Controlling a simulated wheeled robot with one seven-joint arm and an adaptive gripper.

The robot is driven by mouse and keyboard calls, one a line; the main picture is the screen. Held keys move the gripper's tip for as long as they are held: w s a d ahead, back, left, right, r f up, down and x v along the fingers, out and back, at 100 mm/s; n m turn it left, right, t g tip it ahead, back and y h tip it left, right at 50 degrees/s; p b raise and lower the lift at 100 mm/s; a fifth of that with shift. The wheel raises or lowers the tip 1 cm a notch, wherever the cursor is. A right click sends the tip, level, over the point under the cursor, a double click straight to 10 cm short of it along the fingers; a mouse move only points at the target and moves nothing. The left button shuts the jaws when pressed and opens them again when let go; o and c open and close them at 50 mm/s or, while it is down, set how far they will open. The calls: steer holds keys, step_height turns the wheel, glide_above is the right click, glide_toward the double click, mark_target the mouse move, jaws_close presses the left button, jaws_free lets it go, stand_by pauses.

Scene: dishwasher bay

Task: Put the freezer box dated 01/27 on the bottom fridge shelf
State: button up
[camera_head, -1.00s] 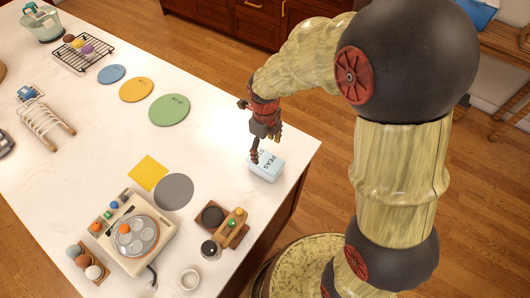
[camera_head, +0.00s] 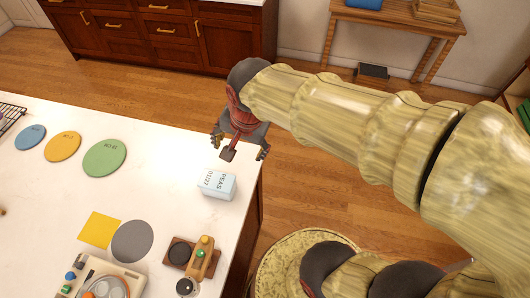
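The freezer box (camera_head: 218,186) is a pale blue-white block with "PEAS" and "01/27" printed on its lid. It sits on the white counter near the right edge. My gripper (camera_head: 239,152) is just behind and above the box in the picture, with its fingers spread apart and nothing visible between them. A gap shows between the gripper and the box. No fridge or fridge shelf can be made out in view.
Round blue (camera_head: 31,137), orange (camera_head: 63,146) and green (camera_head: 105,158) mats lie to the left. A yellow square (camera_head: 100,231), a grey disc (camera_head: 132,241) and a wooden stand (camera_head: 192,257) are nearer. Wooden floor (camera_head: 325,185) lies right of the counter. A side table (camera_head: 395,17) stands behind.

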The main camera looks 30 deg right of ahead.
steer(key=s+d+r+n+t, duration=0.2)
steer(key=s+r+n, duration=0.2)
steer(key=s+n, duration=0.4)
steer(key=shift+d+r+n, duration=0.3)
steer(key=shift+d+n, duration=0.05)
steer(key=shift+n, duration=0.65)
steer(key=shift+f, duration=0.1)
steer(key=shift+o, duration=0.7)
step_height(320, 180, down, 10)
steer(key=b, duration=1)
steer(key=shift+r, duration=0.2)
steer(key=shift+c, duration=1.1)
